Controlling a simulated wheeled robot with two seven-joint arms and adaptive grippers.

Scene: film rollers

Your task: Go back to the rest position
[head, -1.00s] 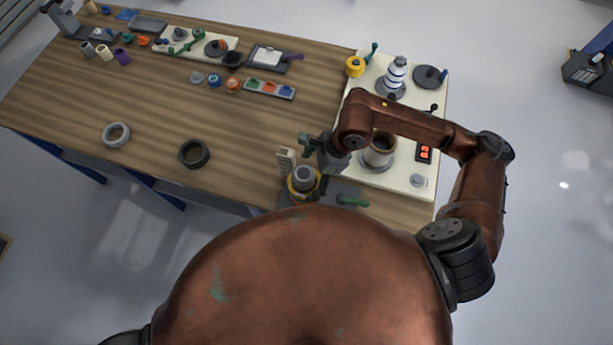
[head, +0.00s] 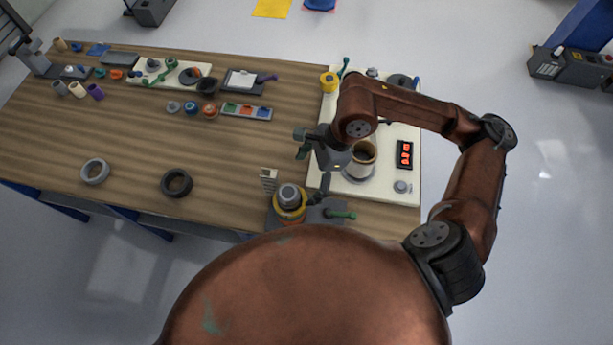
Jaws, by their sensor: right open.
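My right gripper (head: 304,144) hangs open and empty above the wooden workbench (head: 235,165), close to the left edge of the white panel (head: 380,198). A beige cup-like cylinder (head: 363,158) stands on that panel, to the right of the gripper. A grey and yellow roller stack (head: 290,198) stands on a dark base at the bench's front edge, below the gripper in the picture. My right arm bends over the panel and hides part of it. My left gripper is not in view.
A grey ring (head: 95,171) and a black ring (head: 176,184) lie on the bench's left front. A tray of coloured parts (head: 246,111), a clipboard (head: 243,80) and small rollers stand farther back. The middle of the bench is clear. A dark box (head: 565,66) stands on the floor at right.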

